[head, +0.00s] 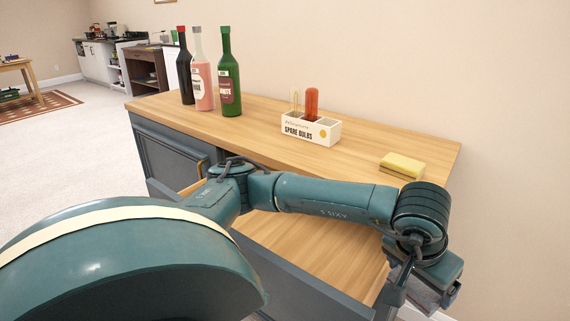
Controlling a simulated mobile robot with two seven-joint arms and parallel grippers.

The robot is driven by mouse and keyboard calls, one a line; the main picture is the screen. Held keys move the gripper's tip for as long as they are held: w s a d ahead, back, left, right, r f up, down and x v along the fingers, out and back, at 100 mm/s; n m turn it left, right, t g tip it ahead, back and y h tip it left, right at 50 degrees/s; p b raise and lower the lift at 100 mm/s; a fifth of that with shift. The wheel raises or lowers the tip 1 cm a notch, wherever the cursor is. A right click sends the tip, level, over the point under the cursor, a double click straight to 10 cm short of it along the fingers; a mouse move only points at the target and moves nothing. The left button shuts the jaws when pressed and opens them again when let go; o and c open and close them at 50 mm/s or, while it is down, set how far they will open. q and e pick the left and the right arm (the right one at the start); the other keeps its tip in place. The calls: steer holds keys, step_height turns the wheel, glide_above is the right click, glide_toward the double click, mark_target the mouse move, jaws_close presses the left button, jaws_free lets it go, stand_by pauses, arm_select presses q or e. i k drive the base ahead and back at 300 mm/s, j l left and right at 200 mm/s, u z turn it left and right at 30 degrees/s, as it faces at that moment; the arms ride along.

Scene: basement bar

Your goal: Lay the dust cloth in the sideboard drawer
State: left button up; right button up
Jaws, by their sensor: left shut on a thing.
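The sideboard (350,143) has a wooden top and blue-grey fronts. Its drawer (300,242) stands open towards me, with a bare wooden floor where I can see it. My left arm crosses over the drawer and hides part of it. My left gripper (424,290) is at the drawer's front right corner, low in the picture. It is shut on a grey piece (425,298) that looks like cloth; little of it shows. I cannot tell whether it touches the drawer. My right gripper is not in view.
A yellow sponge-like block (402,165) lies on the top's right end. A white spare-bulbs box (311,130) stands in the middle. A dark bottle (185,75), a pink bottle (202,85) and a green bottle (229,85) stand at the left. The wall is close behind.

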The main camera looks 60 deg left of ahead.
mark_target(276, 240)
steer(key=k+z, duration=0.2)
steer(key=z, duration=0.2)
steer(key=k+z, duration=0.35)
steer(key=k+u, duration=0.3)
steer(key=k+j+u, duration=0.1)
steer(key=u, duration=0.2)
steer(key=i+j+u, duration=0.15)
steer(key=u, duration=0.15)
steer(key=i, duration=0.15)
